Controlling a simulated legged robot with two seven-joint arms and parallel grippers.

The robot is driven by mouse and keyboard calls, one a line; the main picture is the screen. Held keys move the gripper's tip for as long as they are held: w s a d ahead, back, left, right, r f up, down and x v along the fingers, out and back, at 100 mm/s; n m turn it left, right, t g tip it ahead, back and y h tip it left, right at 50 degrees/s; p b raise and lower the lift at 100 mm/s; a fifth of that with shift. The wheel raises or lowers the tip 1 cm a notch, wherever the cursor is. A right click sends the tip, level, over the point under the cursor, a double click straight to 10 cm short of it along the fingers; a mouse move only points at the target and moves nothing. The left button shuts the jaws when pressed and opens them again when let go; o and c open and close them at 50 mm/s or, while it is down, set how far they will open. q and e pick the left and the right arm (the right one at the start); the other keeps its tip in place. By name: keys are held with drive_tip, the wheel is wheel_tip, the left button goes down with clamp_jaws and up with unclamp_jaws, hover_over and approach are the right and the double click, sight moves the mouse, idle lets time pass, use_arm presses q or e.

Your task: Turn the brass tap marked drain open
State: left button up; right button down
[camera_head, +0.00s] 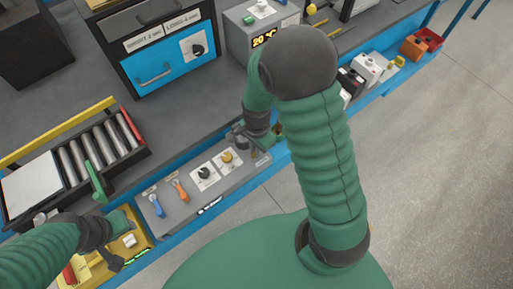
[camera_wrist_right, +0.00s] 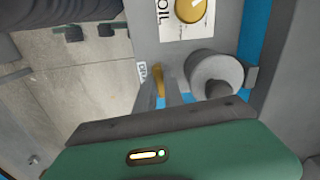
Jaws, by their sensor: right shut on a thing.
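The grey control panel (camera_head: 222,184) runs along the bench's front edge. My right gripper (camera_head: 254,148) is at its right end, partly hidden by my own arm. In the right wrist view, the brass tap handle (camera_wrist_right: 160,78) shows between the fingers of my right gripper (camera_wrist_right: 161,92), which is shut on it. A partly covered label (camera_wrist_right: 142,73) beside it shows only its first letters. A grey round pipe end (camera_wrist_right: 214,72) stands beside the handle. My left gripper (camera_head: 116,250) is low at the left over a yellow tray; its finger opening is unclear.
The panel also holds a blue lever (camera_head: 156,205), an orange lever (camera_head: 181,190), a black knob (camera_head: 204,173) and a yellow knob (camera_head: 227,157). A black rack of grey cylinders (camera_head: 132,153) stands at left. A blue-fronted oven (camera_head: 158,75) is behind. Boxes (camera_head: 366,68) stand at right.

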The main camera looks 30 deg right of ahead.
drive_tip(key=n+p, duration=0.1)
drive_tip(key=n, duration=0.3)
drive_tip(key=shift+r+p, duration=0.15)
drive_tip(key=shift+p, duration=0.25)
drive_tip(key=n+p, duration=0.1)
drive_tip(key=n, duration=0.3)
drive_tip(key=shift+w+n+p, duration=0.1)
drive_tip(key=shift+n+p, duration=0.25)
drive_tip(key=shift+n, duration=0.05)
drive_tip(key=n+p, duration=0.1)
drive_tip(key=n, duration=0.3)
drive_tip(key=shift+p, duration=0.35)
drive_tip(key=shift+w+n+p, duration=0.1)
drive_tip(key=shift+n+p, duration=0.45)
drive_tip(key=shift+n, duration=1.55)
drive_tip(key=c, duration=1.7)
unclamp_jaws()
drive_tip(key=shift+o, duration=1.3)
wheel_tip(320, 180, up, 16)
drive_tip(key=p, duration=0.1)
drive_tip(key=shift+r, duration=0.2)
